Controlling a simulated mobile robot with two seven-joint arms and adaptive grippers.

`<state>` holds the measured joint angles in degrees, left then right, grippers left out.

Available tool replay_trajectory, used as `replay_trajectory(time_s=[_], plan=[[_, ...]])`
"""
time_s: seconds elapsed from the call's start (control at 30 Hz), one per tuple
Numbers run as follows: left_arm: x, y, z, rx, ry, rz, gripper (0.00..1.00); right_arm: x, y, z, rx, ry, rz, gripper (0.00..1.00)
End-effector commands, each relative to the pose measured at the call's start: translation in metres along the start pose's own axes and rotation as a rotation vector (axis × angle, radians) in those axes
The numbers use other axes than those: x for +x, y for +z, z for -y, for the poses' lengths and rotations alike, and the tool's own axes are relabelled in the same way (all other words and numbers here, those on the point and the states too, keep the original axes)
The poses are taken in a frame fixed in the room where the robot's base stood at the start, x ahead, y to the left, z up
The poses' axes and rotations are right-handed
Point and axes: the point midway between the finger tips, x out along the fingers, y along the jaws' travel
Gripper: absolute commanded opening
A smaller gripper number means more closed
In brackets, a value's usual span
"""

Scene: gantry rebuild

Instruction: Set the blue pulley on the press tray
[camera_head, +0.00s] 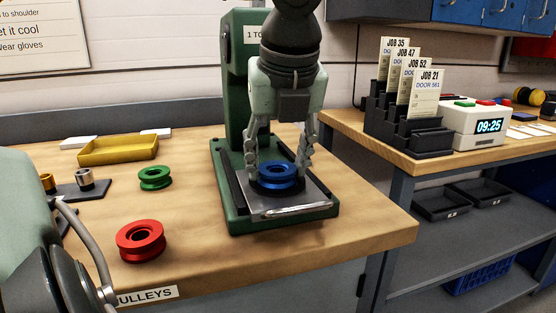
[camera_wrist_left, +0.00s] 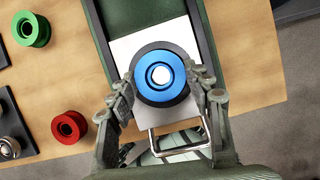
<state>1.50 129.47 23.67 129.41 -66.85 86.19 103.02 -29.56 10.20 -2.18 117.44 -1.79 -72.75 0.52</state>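The blue pulley (camera_head: 278,175) sits flat over the dark round pad on the press tray (camera_head: 262,208), a metal plate with a front handle on the green press. It also shows in the left wrist view (camera_wrist_left: 161,76), roughly centred on the dark pad. My left gripper (camera_head: 280,160) points down over it, its fingers on either side of the pulley. In the left wrist view the fingers (camera_wrist_left: 161,92) stand apart, with slim gaps to the pulley's rim; the gripper looks open. My right gripper is not in view.
The green press column (camera_head: 238,75) rises behind the tray. A red pulley (camera_head: 141,241), a green pulley (camera_head: 154,178) and a yellow bin (camera_head: 118,149) lie to the left. A card rack (camera_head: 410,130) and clock box (camera_head: 480,124) stand on the right bench.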

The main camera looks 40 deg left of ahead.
Motion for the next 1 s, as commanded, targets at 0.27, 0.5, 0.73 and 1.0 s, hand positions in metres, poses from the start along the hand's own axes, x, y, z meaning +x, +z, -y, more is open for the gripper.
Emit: replay_trajectory(time_s=[0.27, 0.5, 0.73, 1.0], plan=[[0.000, 0.000, 0.000, 0.000, 0.000, 0.000, 0.74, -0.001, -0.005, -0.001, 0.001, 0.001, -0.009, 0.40], [-0.002, 0.000, 0.000, 0.000, 0.000, 0.001, 0.74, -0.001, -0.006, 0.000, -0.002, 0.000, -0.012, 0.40], [-0.034, 0.001, 0.001, -0.003, -0.002, 0.006, 0.74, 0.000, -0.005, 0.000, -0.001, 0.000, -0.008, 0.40], [-0.091, 0.001, 0.000, -0.003, -0.002, 0.005, 0.74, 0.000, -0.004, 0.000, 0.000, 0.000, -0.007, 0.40]])
